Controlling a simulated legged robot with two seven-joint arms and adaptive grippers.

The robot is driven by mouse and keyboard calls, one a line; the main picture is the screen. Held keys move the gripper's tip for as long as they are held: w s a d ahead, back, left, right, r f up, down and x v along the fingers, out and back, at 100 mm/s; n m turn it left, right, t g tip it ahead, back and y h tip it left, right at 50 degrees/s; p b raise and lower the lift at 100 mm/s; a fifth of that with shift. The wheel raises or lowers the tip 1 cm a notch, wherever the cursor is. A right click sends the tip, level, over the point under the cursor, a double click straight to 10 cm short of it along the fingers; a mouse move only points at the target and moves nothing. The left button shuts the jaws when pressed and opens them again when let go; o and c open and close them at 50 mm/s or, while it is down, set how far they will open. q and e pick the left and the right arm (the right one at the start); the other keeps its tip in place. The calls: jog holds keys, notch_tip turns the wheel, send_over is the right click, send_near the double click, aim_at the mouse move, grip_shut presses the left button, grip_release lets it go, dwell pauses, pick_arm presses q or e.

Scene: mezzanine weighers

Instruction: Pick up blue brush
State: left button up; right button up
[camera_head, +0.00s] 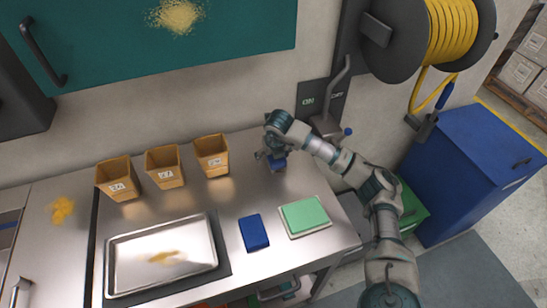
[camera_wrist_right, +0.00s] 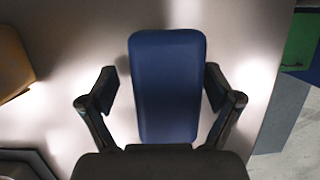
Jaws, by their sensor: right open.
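The blue brush (camera_head: 279,166) lies on the steel counter in the head view, partly hidden under my right gripper (camera_head: 270,154). In the right wrist view the blue brush (camera_wrist_right: 167,85) shows as a rounded blue block. My left gripper is not in view.
A flat blue block (camera_head: 253,233) and a green pad (camera_head: 305,215) lie nearer the front. A metal tray (camera_head: 112,270) and three tan bins (camera_head: 212,158) stand to the left. A wall lever (camera_head: 338,78) and hose reel (camera_head: 385,45) are close by my right arm.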

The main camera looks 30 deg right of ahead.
jog(key=shift+d+f, duration=0.1)
jog(key=shift+f, duration=0.05)
jog(key=shift+d+f, duration=0.3)
jog(key=shift+d, duration=0.25)
jog(key=shift+a+r, duration=0.1)
jog(key=shift+a, duration=0.25)
jog(key=c, duration=0.8)
jog(key=shift+a, duration=0.1)
jog(key=c, duration=0.5)
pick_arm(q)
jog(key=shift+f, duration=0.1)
pick_arm(e)
jog(key=shift+c, duration=0.2)
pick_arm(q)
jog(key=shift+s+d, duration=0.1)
